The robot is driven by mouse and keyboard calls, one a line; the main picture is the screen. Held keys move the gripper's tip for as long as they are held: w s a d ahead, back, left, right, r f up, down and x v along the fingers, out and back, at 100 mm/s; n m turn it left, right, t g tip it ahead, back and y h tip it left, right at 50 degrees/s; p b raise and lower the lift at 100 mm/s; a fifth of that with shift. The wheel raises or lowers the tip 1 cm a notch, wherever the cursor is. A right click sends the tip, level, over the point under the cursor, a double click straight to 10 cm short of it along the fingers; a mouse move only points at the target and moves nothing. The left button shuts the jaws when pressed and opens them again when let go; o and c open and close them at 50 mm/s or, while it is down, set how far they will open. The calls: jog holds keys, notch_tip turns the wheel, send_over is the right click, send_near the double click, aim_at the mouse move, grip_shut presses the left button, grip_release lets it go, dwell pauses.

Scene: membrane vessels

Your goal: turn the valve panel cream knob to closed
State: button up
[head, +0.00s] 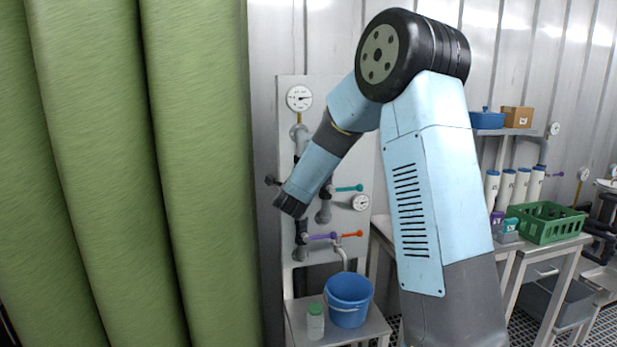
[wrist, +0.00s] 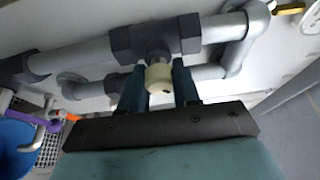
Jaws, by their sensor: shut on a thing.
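The cream knob (wrist: 158,77) shows in the wrist view on a dark valve body in a grey pipe run. My gripper (wrist: 160,85) has one finger on each side of it and is shut on it. The knob's far side and stem are partly hidden. In the head view the pale valve panel (head: 345,105) stands against the metal wall. My arm reaches across its middle and hides the cream knob there. I cannot read the knob's turn angle.
The panel also carries a teal lever (head: 349,188), a purple lever (head: 322,236), an orange lever (head: 352,234) and gauges (head: 299,98). A blue bucket (head: 348,298) and a green-capped jar (head: 315,322) stand below. Large green vessels (head: 120,170) fill the left.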

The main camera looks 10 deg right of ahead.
jog(key=m, duration=0.2)
jog(key=m+g, duration=0.1)
jog(key=shift+s+d+f+y, duration=0.1)
jog(key=shift+d+f+y, duration=0.15)
jog(key=shift+y, duration=0.15)
jog(key=shift+f+m+g+y, duration=0.1)
jog(key=shift+m+g+y, duration=0.35)
jog(key=shift+m, duration=0.85)
jog(key=shift+f, duration=0.1)
jog(key=o, duration=1.1)
jog(key=shift+a+r, duration=0.15)
jog(key=shift+r, duration=0.05)
jog(key=shift+c, duration=0.2)
jog(key=v, duration=1.3)
jog(key=shift+s+r, duration=0.15)
jog(key=shift+s, duration=0.15)
